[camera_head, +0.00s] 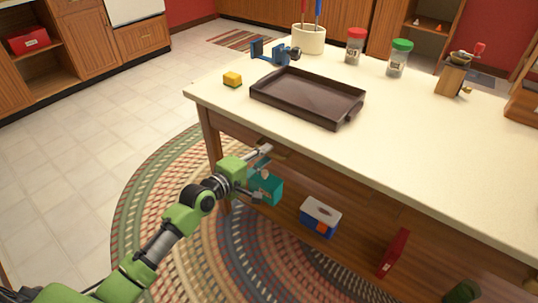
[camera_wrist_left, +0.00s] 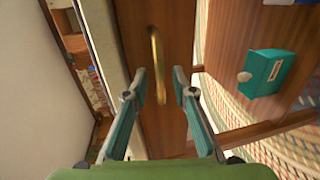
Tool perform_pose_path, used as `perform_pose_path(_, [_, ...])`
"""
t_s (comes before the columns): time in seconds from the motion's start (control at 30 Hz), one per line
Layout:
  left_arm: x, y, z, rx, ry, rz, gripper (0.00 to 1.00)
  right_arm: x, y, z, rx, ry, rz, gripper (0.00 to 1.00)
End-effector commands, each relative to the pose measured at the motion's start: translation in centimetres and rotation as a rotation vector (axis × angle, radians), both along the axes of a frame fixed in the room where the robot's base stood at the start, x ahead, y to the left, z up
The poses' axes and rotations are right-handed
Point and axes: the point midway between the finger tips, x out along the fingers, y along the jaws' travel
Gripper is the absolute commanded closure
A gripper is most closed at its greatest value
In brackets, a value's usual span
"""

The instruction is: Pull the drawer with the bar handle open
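The bar handle (camera_wrist_left: 155,50) is a brass bar on the brown wooden drawer front (camera_wrist_left: 178,25) under the table top. In the left wrist view it runs between the two fingertips of my left gripper (camera_wrist_left: 160,76). The fingers are apart, with a gap on each side of the bar. In the head view my left gripper (camera_head: 263,172) is at the table's near side, below the top's edge, and largely hides the handle. The drawer looks shut. My right gripper is not in view.
The pale table top (camera_head: 420,150) overhangs the drawer. Below, a teal box (camera_head: 270,188), a blue-white box (camera_head: 320,217) and a red book (camera_head: 393,254) sit on the lower shelf. Floor at left is clear.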

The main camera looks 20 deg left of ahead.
Motion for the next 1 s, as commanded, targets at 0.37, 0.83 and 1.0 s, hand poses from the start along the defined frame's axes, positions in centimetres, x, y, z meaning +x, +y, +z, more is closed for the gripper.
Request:
perform_pose_path(0.37, [2.7,-1.0,-0.6,0.0,0.0,0.0,0.75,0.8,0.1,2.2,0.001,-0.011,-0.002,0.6])
perform_pose_path(0.83, [2.6,-1.0,-0.6,0.001,0.0,0.0,1.0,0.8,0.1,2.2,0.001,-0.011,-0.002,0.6])
perform_pose_path(1.0, [2.5,-0.9,-0.6,0.002,0.002,0.0,1.0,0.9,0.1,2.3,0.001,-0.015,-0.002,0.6])
